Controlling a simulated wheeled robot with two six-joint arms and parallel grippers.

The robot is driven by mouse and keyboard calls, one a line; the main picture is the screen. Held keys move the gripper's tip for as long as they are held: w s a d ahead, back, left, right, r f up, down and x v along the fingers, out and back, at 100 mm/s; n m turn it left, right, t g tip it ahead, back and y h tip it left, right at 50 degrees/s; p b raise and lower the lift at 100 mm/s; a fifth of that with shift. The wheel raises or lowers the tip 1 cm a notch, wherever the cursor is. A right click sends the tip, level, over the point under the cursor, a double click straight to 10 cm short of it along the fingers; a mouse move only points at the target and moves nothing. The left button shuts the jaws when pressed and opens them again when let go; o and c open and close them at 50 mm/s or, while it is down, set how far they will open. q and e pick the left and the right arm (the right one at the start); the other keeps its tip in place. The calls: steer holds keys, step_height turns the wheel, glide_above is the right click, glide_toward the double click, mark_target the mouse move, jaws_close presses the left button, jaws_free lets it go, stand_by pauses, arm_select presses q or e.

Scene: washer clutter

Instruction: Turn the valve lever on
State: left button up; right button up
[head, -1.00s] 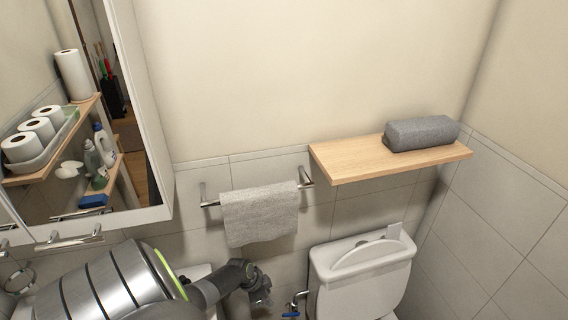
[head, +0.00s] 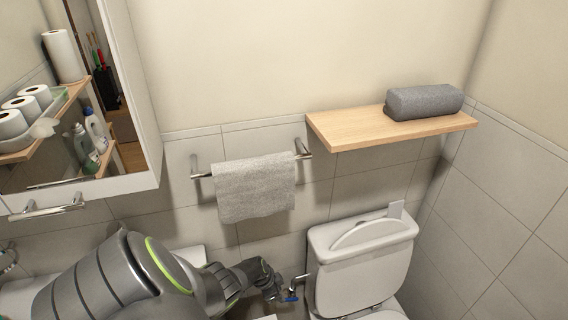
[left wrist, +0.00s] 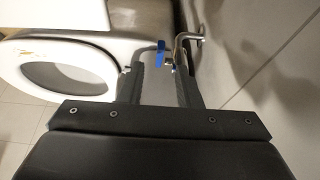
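The valve lever (head: 290,298) is small and blue, on a chrome pipe beside the toilet tank. It also shows in the left wrist view (left wrist: 160,53), roughly between and beyond my fingertips. My left gripper (head: 275,283) is just left of the lever in the head view. In the left wrist view my left gripper (left wrist: 160,72) has its two dark fingers apart with nothing held between them. I cannot tell whether a finger touches the valve. My right gripper is in neither view.
The toilet tank (head: 362,260) stands right of the valve. The toilet seat (left wrist: 68,77) shows in the wrist view. A grey towel (head: 255,188) hangs on a rail above, and a wooden shelf (head: 350,130) juts out higher. A mirror cabinet (head: 155,150) is at left.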

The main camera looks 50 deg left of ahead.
mark_target(289, 299)
arm_select(q)
steer(key=shift+b+x, duration=2.15)
steer(key=shift+x, duration=0.6)
jaws_close()
